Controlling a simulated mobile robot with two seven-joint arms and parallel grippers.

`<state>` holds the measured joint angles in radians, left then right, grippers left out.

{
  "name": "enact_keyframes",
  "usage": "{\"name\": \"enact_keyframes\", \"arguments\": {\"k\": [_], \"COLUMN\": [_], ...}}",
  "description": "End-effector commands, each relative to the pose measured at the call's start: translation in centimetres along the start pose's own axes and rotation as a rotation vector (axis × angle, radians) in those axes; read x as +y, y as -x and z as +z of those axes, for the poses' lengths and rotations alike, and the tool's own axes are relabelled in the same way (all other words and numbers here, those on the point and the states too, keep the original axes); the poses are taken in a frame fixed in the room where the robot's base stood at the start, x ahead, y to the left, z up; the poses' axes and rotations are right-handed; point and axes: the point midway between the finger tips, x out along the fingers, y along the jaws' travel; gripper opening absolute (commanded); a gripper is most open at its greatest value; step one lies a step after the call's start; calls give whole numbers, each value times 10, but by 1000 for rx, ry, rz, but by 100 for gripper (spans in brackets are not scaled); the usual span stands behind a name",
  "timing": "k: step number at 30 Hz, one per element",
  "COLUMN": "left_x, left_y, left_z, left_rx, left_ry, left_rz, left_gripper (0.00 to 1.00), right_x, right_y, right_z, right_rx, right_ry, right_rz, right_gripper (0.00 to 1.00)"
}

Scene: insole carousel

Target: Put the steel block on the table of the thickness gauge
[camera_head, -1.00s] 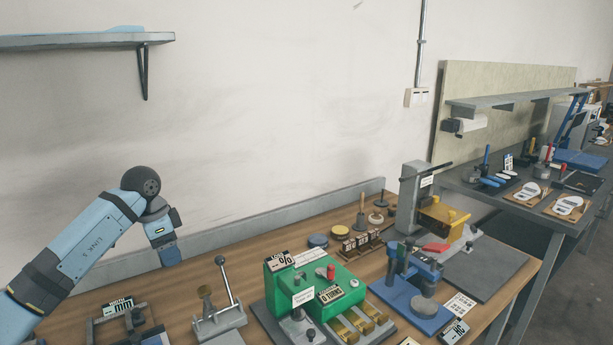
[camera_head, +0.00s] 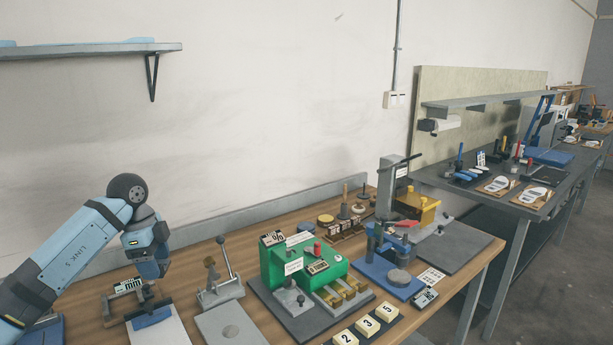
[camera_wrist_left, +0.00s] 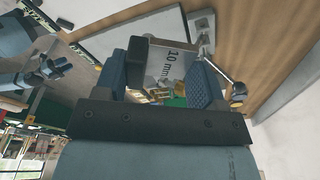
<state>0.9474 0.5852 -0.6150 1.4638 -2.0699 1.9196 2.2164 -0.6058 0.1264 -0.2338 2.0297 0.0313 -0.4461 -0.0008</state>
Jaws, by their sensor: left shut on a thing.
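My left gripper (camera_head: 151,280) is above the left part of the wooden bench, pointing down. In the left wrist view its two blue fingers (camera_wrist_left: 165,75) are shut on the shiny steel block (camera_wrist_left: 170,63), marked "10 mm". In the head view I cannot make out the block clearly at the fingers. A grey-framed device with a small digital readout, seemingly the thickness gauge (camera_head: 127,287), stands directly beside and below the gripper. I cannot tell whether the block touches its table.
To the right stand a lever device (camera_head: 222,291), a green machine (camera_head: 288,263) and a blue press (camera_head: 390,270). Number tiles (camera_head: 367,325) lie at the front edge. A wall shelf (camera_head: 80,50) hangs upper left. Some bare wood shows behind the devices.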

Motion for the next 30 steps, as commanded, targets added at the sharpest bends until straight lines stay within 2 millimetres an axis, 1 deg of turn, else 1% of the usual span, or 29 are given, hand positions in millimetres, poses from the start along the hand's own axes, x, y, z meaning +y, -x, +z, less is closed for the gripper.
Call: {"name": "enact_keyframes", "arguments": {"k": [6, 8, 19, 30], "left_x": [15, 20, 52, 87], "left_y": [3, 3, 3, -2], "left_z": [-10, -13, -29, -42], "left_rx": [-1, -1, -4, -2], "left_ry": [-512, -661, -1624, -2564], "left_rz": [77, 101, 248, 390], "left_gripper": [35, 35, 35, 35], "right_x": [1, 1, -1, 0], "right_y": [-2, -2, 2, 1], "right_z": [-5, -5, 3, 1], "right_rx": [10, 9, -6, -3], "right_ry": [2, 2, -2, -1], "right_rz": [1, 1, 0, 0], "right_gripper": [43, 43, 43, 43]}}
